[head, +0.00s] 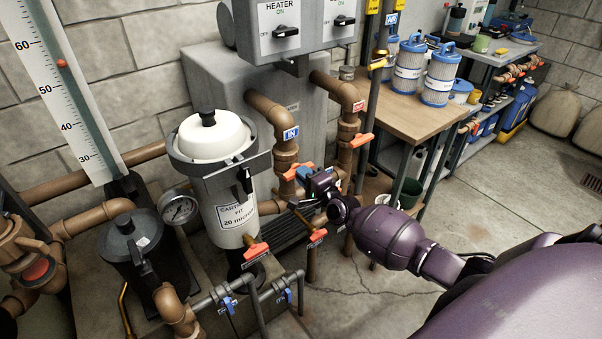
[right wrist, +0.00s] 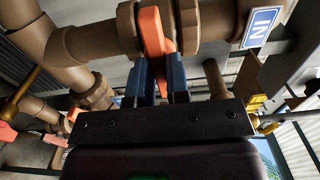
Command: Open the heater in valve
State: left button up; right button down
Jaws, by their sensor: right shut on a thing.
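The heater in valve is on the brown pipe below the blue IN label (head: 291,133). Its orange handle (head: 290,175) shows just left of my right gripper (head: 308,177) and appears to lie across the pipe. In the right wrist view the orange handle (right wrist: 152,32) stands between the blue fingers of my right gripper (right wrist: 162,76), which is shut on it. The IN label also shows in that view (right wrist: 262,27). The gripper partly hides the valve in the head view. My left gripper is not in view.
A second orange handle (head: 361,140) is on the pipe to the right. More orange handles (head: 255,250) sit lower down near the white-lidded cartridge filter (head: 212,140). The grey heater box (head: 225,85) stands behind the pipes. A wooden table (head: 415,115) with blue filters is to the right.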

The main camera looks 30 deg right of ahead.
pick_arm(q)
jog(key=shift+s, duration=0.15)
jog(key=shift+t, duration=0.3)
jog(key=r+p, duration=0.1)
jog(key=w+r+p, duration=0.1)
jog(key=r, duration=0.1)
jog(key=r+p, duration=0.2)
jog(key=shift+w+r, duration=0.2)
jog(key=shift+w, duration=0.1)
pick_arm(e)
jog(key=n, duration=1.8)
jog(key=shift+n, duration=0.3)
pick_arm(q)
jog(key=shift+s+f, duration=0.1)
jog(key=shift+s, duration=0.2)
pick_arm(e)
jog(key=c, duration=1)
grip_release()
jog(key=shift+s, duration=0.1)
